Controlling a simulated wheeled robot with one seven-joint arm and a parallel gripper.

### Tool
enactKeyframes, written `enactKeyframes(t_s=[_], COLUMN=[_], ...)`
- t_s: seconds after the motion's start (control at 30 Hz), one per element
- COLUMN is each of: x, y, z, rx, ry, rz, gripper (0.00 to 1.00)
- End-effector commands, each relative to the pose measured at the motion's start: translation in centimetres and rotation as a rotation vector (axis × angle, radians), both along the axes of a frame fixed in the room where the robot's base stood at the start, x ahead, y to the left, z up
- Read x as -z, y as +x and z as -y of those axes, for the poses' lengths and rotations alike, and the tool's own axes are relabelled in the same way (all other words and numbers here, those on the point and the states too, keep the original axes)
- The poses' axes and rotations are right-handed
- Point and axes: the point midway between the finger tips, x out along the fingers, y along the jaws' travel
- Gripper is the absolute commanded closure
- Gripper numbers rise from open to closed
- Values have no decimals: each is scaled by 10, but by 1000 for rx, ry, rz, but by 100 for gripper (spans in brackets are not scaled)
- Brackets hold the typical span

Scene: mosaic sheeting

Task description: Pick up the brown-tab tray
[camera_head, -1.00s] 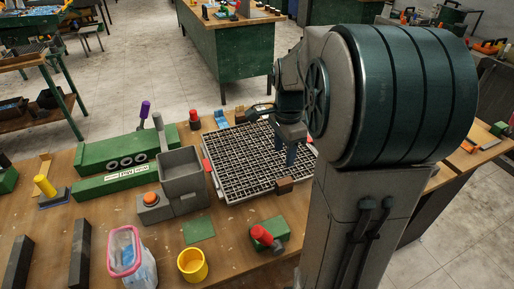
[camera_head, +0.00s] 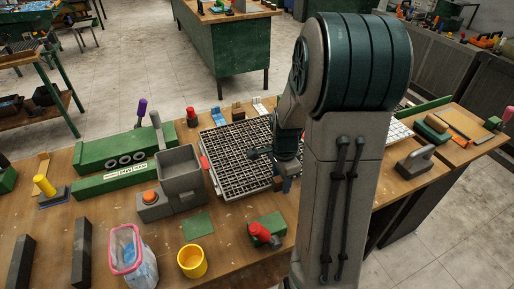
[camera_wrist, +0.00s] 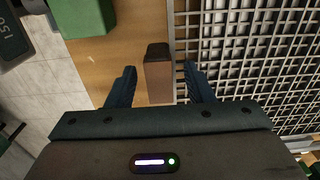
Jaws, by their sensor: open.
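The tray is a pale square grid (camera_head: 237,150) lying on the wooden bench, with a red tab (camera_head: 205,163) on its left edge. Its brown tab (camera_wrist: 158,80) shows in the wrist view as an upright block beside the grid (camera_wrist: 250,60). My gripper (camera_wrist: 158,70) is open and empty, with one dark finger on each side of the brown tab in that picture. I cannot tell how far the fingertips are above it. In the head view my gripper (camera_head: 284,182) is low at the tray's near right edge, and the arm hides much of that side.
A grey bin (camera_head: 181,175) stands close left of the tray. A green block with a red knob (camera_head: 266,232) and a yellow cup (camera_head: 192,262) stand on the near side. Bare bench lies between the tray and the green block.

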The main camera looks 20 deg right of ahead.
Motion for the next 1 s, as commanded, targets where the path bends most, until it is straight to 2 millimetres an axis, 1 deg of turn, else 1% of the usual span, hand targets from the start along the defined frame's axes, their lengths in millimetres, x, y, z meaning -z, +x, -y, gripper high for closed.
enactKeyframes(t_s=[0.13, 0.17, 0.2, 0.27, 0.3, 0.33, 0.63, 0.77, 0.87, 1.0], x=[0, 0, 0, 0, 0, 0, -1, -5, -12, -30], y=[0, 0, 0, 0, 0, 0, 1, 1, 1, 2], z=[0, 0, 0, 0, 0, 0, 0, 0, 0, 0], rx=[0, 0, 0, 0, 0, 0, 1, 1, 1, 1], ry=[0, 0, 0, 0, 0, 0, -1, -1, -2, -2], rz=[0, 0, 0, 0, 0, 0, 2, 3, 5, 8], gripper=[53, 58, 69, 86, 97, 100, 100, 100, 100, 100])
